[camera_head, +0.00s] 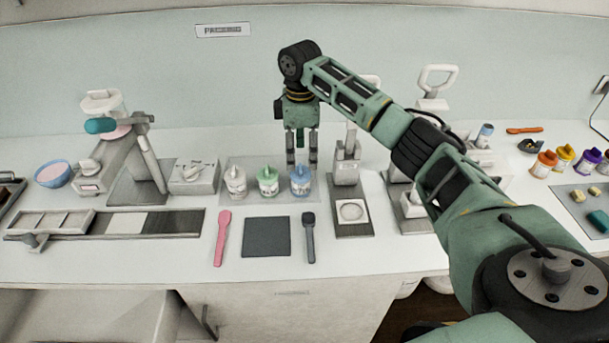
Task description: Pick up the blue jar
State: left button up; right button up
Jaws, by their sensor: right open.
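The blue jar (301,184), with a pointed top, stands upright on a grey mat (239,196) at the middle of the counter. It is the rightmost of three jars, beside a green one (268,182) and a whitish one (236,183). My right gripper (302,163) points straight down, open and empty. Its fingertips show just above the blue jar's top, one towards each side. Whether they are directly over the jar or a little behind it I cannot tell. My left gripper is not in view.
A pink spatula (222,238), a dark square pad (266,237) and a dark spatula (309,238) lie in front of the jars. A white press (346,165) stands close on the right. A small white box (194,178) stands left. More colored jars (545,163) stand far right.

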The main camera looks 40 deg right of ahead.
aim_at(300, 165)
jog(key=shift+f, duration=0.6)
jog(key=shift+f+p, duration=0.35)
jog(key=shift+f, duration=0.05)
notch_tip(300, 165, down, 2)
jog(key=shift+w+f+p, duration=0.1)
jog(key=shift+f+p, duration=0.05)
jog(key=shift+p, duration=0.6)
notch_tip(300, 165, down, 3)
jog(key=shift+w+r, duration=0.1)
jog(key=shift+r, duration=0.1)
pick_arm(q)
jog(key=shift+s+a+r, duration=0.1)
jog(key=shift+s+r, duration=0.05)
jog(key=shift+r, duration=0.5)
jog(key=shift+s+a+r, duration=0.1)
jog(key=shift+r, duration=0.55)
pick_arm(e)
jog(key=c, duration=0.8)
jog(key=shift+r, duration=0.1)
